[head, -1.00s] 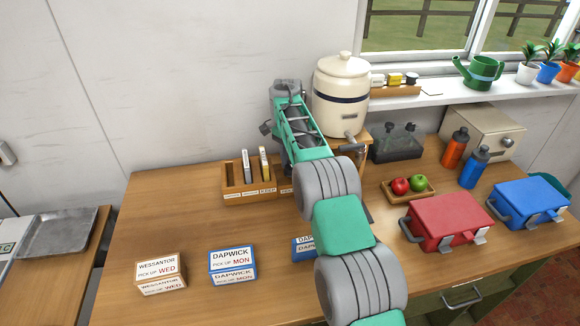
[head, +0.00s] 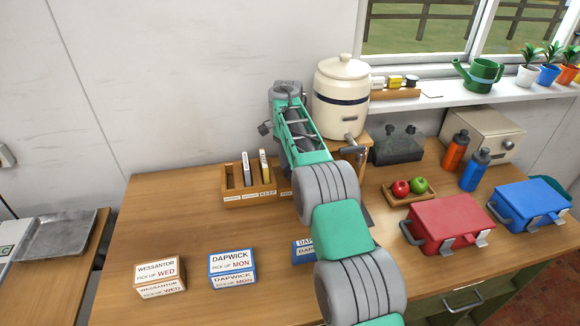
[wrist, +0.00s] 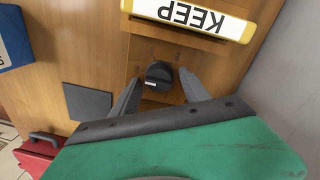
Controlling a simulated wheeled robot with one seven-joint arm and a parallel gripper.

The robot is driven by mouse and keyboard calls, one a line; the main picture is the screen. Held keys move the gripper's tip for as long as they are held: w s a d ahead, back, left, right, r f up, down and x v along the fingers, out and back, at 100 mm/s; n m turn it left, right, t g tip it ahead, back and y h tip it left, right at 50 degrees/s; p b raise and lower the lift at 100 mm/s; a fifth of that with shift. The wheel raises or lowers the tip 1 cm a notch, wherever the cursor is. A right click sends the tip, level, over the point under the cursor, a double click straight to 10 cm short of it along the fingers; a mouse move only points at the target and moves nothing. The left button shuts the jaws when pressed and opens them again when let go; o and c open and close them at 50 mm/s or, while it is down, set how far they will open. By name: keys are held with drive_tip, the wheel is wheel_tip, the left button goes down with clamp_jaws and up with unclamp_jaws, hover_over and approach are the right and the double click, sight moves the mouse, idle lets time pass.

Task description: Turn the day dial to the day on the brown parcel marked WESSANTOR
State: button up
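The brown parcel marked WESSANTOR (head: 160,278) lies at the table's front left in the head view; its label reads PICK UP WED. My gripper shows in the wrist view (wrist: 161,78) with its two fingers apart. A small dark rounded knob (wrist: 158,73) stands between the fingertips, with a visible gap to each finger. It may be the day dial; no day marks are readable on it. In the head view my arm hides the gripper and this spot.
A blue DAPWICK parcel (head: 232,270) reads MON; another blue parcel (head: 302,252) is partly behind my arm. A wooden file holder (head: 246,195) stands behind. A cream crock (head: 341,95) is close beside my arm. A red case (head: 447,224) is at the right.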

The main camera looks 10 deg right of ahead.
drive_tip(key=shift+o, duration=0.2)
wheel_tip(320, 180, up, 8)
drive_tip(key=p, duration=0.7)
drive_tip(key=shift+w+f+p, duration=0.15)
drive_tip(key=shift+p, duration=0.25)
drive_tip(key=shift+r, duration=0.35)
drive_tip(key=s+d+r+n+t+b, duration=0.1)
drive_tip(key=s+r+n+t+b, duration=0.15)
drive_tip(key=s+r+n, duration=0.8)
drive_tip(key=s+f+n+t, duration=0.1)
drive_tip(key=s+f, duration=0.1)
drive_tip(key=s, duration=1)
drive_tip(key=s+a+f+n+t, duration=0.1)
drive_tip(key=s+f, duration=0.2)
drive_tip(key=s, duration=0.9)
drive_tip(key=shift+a+f+t+b, duration=0.3)
drive_tip(key=shift+f+t+b, duration=0.05)
drive_tip(key=shift+b, duration=0.1)
